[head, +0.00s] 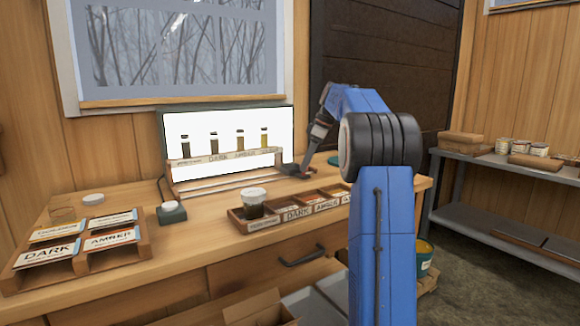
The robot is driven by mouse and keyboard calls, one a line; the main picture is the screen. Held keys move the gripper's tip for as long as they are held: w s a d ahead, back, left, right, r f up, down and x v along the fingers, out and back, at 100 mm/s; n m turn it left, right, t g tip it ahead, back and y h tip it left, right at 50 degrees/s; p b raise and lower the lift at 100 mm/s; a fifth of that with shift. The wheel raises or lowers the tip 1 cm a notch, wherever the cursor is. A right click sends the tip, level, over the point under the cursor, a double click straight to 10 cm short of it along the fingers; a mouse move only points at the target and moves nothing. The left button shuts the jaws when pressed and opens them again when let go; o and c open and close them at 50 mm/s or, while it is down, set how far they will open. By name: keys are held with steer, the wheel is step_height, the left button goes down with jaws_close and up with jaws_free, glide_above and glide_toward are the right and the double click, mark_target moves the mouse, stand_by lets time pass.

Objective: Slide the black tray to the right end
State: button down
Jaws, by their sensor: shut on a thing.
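The small black tray (290,169) is at the right end of the pale rail (225,183), which runs along the front of the lit light box (220,133). My gripper (306,170) reaches down from the upper right to the tray's right side. It is shut on the tray, though the fingertips are small and dark, so the exact grip is hard to see. The tray looks empty from here.
Several sample vials (239,140) stand on the labelled shelf of the light box. A jar of dark syrup (253,204) stands in a wooden sorting box (330,197) in front. Label cards sit in a rack (140,243) at left. My arm covers the bench's right part.

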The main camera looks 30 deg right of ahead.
steer(key=shift+d, duration=1.2)
steer(key=c, duration=1.5)
jaws_free()
steer(key=shift+d, duration=0.15)
steer(key=shift+o, duration=0.2)
steer(key=shift+r, duration=0.15)
steer(key=v, duration=1.7)
steer(key=shift+s, duration=0.1)
